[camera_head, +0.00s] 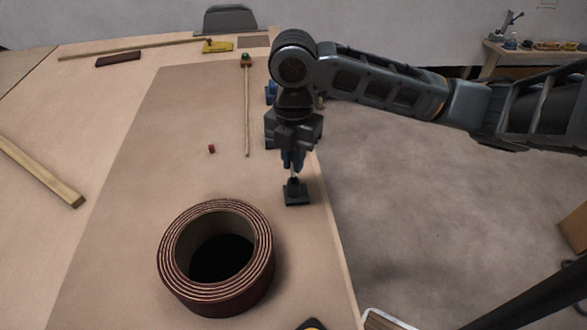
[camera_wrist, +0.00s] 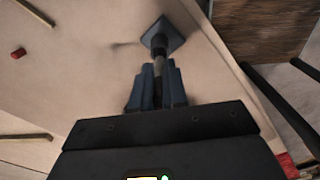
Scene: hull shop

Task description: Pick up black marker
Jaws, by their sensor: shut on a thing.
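My gripper (camera_head: 293,166) points down over the right side of the table. It also shows in the wrist view (camera_wrist: 160,84), where its blue-grey fingers are shut on a dark thin rod, apparently the black marker (camera_wrist: 159,53). The rod's upper part is hidden between the fingers. Its lower end meets a dark square base (camera_wrist: 167,35), which also shows below the gripper in the head view (camera_head: 297,194). I cannot tell whether the base rests on the table or is just above it, or whether it is part of the marker.
A large dark red coil (camera_head: 260,285) stands in front, left of the gripper. A small red cylinder (camera_head: 211,149) and a thin stick (camera_head: 247,120) lie to the left. A wooden strip (camera_head: 45,177) lies far left. The table's right edge is close to the gripper.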

